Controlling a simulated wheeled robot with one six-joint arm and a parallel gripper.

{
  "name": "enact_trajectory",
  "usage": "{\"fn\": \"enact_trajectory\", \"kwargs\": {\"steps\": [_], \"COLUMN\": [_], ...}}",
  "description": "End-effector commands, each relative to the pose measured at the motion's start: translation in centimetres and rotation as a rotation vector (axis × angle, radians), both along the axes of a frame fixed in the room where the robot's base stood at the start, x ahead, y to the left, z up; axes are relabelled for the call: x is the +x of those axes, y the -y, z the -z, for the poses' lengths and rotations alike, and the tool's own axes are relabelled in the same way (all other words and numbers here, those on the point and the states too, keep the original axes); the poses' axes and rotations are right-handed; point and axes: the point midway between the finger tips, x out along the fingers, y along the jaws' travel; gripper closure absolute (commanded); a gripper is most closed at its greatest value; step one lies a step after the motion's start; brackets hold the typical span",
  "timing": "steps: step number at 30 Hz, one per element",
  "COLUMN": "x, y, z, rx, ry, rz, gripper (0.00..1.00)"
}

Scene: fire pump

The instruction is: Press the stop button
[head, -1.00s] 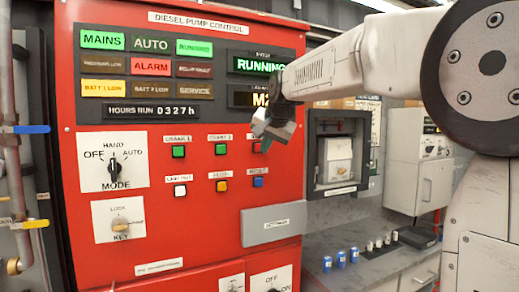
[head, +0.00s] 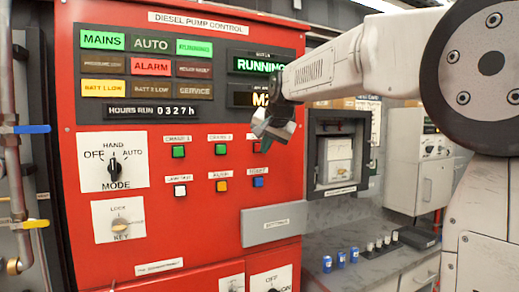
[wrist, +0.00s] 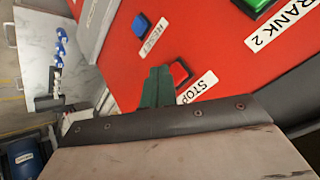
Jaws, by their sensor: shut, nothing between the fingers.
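The red stop button (wrist: 180,73) is on the red panel, with a white STOP label (wrist: 197,87) beside it in the wrist view. My gripper (wrist: 157,86) is shut and empty. Its dark green fingertips are just left of the stop button in the wrist view and overlap part of its edge; I cannot tell whether they touch it. In the head view my gripper (head: 268,136) is in front of the panel's upper button row, at its right end, and hides most of the stop button.
A blue reset button (wrist: 141,25) and a green Crank 2 button (wrist: 252,4) are close by. A mode switch (head: 114,168) and key switch (head: 120,222) are further left. A grey box (head: 272,224) juts out below. Blue cylinders (head: 340,258) stand on the counter at right.

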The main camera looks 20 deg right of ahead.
Motion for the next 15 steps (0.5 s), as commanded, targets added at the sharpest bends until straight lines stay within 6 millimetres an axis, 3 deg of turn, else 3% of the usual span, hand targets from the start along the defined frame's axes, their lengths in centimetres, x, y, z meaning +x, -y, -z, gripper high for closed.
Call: {"fn": "enact_trajectory", "kwargs": {"steps": [15], "x": [0.79], "y": [-0.02], "z": [-0.02], "rx": [0.000], "ry": [0.000], "rz": [0.000], "gripper": [1.00]}}
